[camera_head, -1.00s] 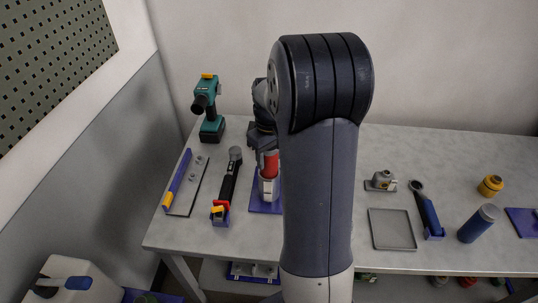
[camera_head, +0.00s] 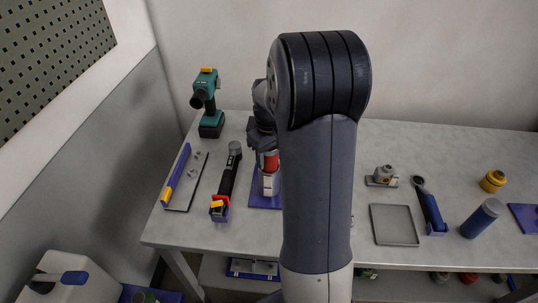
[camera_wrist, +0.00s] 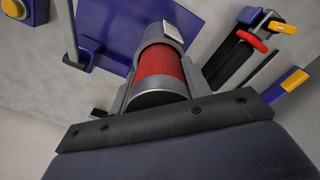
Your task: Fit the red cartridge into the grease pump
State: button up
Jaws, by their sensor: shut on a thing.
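The red cartridge (camera_head: 270,160) is upright in my gripper (camera_head: 263,149), its lower part inside the silver grease pump (camera_head: 270,184). The pump stands on a blue base plate (camera_head: 259,201) on the bench. In the wrist view, the cartridge (camera_wrist: 160,70) shows a red body and a grey near end between my two fingers, and its far end enters the round mouth of the pump (camera_wrist: 163,33). My gripper is shut on the cartridge. My arm hides the right side of the pump area in the head view.
A black-handled tool (camera_head: 227,181) and a tray with a blue bar (camera_head: 186,180) lie left of the pump. A green drill (camera_head: 209,105) stands behind them. Right of my arm are a grey tray (camera_head: 394,225), a blue-handled tool (camera_head: 430,208) and a blue cylinder (camera_head: 481,218).

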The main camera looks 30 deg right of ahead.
jog(key=shift+f+b, duration=0.45)
jog(key=shift+f, duration=0.25)
jog(key=o, duration=1.4)
jog(key=shift+c, duration=0.2)
jog(key=shift+r, duration=0.1)
notch_tip(320, 180, up, 11)
jog(key=shift+f, duration=0.1)
jog(key=shift+f+p, duration=0.35)
jog(key=shift+f, duration=4.7)
jog(key=shift+f, duration=0.15)
